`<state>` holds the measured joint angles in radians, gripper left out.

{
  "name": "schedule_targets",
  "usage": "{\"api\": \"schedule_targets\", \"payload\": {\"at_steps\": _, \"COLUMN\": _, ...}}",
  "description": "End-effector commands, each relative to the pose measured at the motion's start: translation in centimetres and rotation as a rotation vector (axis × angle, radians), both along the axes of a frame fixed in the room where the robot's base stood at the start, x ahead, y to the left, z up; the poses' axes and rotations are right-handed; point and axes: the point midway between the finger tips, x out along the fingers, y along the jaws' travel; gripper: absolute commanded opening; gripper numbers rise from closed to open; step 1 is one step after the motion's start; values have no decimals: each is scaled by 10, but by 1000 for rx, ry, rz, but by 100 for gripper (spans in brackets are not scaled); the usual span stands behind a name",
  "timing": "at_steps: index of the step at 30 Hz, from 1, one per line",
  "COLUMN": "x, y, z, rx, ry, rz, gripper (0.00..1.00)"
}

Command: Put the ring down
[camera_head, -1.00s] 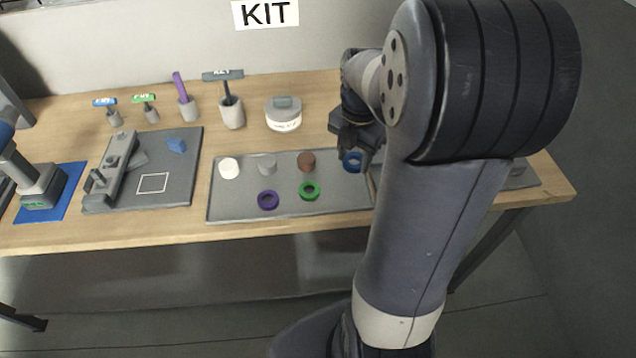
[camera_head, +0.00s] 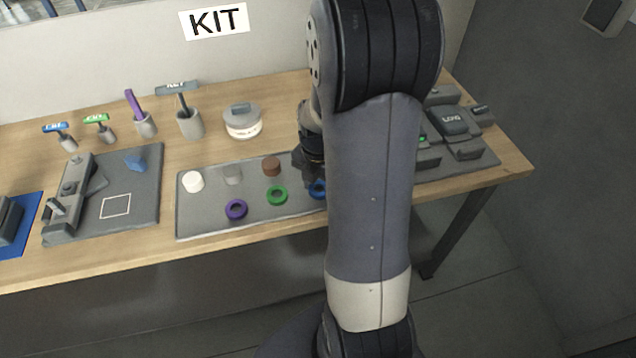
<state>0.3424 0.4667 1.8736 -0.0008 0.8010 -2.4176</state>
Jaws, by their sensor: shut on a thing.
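The blue ring (camera_head: 317,189) is at the right end of the grey tray (camera_head: 205,224), partly hidden by my arm. My gripper (camera_head: 311,178) is over it and shut on it; the fingertips are mostly hidden behind my arm. I cannot tell whether the ring touches the tray. A purple ring (camera_head: 236,209) and a green ring (camera_head: 277,195) lie on the tray to the left of it.
White (camera_head: 193,181), grey (camera_head: 232,174) and brown (camera_head: 271,166) round pieces stand in the tray's back row. A lidded tub (camera_head: 243,122) and a holder with a tool (camera_head: 189,122) stand behind. A dark fixture (camera_head: 447,121) is at right, a grey plate (camera_head: 139,217) at left.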

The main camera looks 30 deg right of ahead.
Motion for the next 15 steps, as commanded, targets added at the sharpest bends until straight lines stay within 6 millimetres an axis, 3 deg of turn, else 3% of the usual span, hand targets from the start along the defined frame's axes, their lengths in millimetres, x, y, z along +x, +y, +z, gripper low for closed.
{"api": "schedule_targets", "payload": {"at_steps": 3, "x": 0, "y": 0, "z": -4, "rx": 0, "ry": 0, "rz": 0, "gripper": 16}}
{"api": "schedule_targets", "payload": {"at_steps": 4, "x": 0, "y": 0, "z": -4, "rx": 0, "ry": 0, "rz": 0, "gripper": 44}}
{"api": "schedule_targets", "payload": {"at_steps": 12, "x": 0, "y": 0, "z": -3, "rx": 0, "ry": 0, "rz": 0, "gripper": 65}}
{"api": "schedule_targets", "payload": {"at_steps": 15, "x": 0, "y": 0, "z": -3, "rx": 0, "ry": 0, "rz": 0, "gripper": 65}}
